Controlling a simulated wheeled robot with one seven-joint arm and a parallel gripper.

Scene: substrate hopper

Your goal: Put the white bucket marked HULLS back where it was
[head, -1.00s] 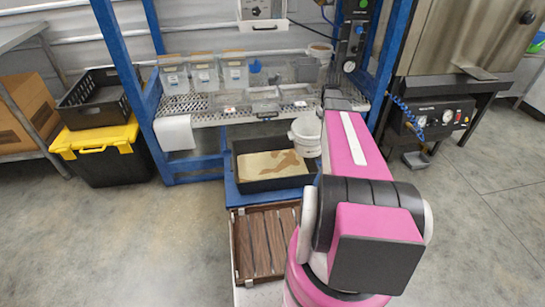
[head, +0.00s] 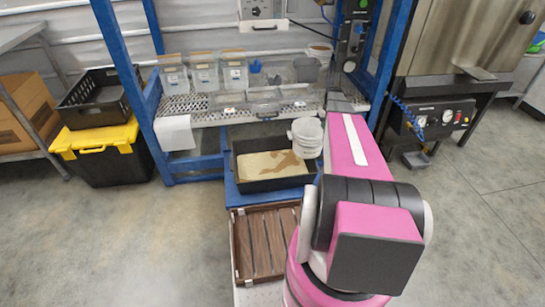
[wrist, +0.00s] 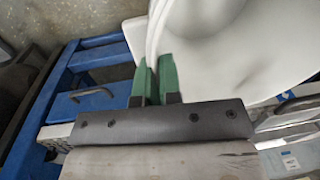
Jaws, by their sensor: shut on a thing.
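The white bucket (head: 307,140) hangs by the right far corner of the black tray, partly behind my arm in the head view. Its marking is too small to read. In the wrist view the bucket (wrist: 225,50) fills the upper right, very close. The green fingers of my gripper (wrist: 155,80) are closed on its wall at the rim. In the head view my gripper is hidden by my pink arm.
A black tray (head: 243,184) with tan material sits on a blue stand. A mesh shelf (head: 190,118) behind holds several clear bins (head: 204,72) and a grey container (head: 307,70). A wooden slatted crate (head: 265,243) is in front. Blue uprights (head: 122,60) flank the shelf.

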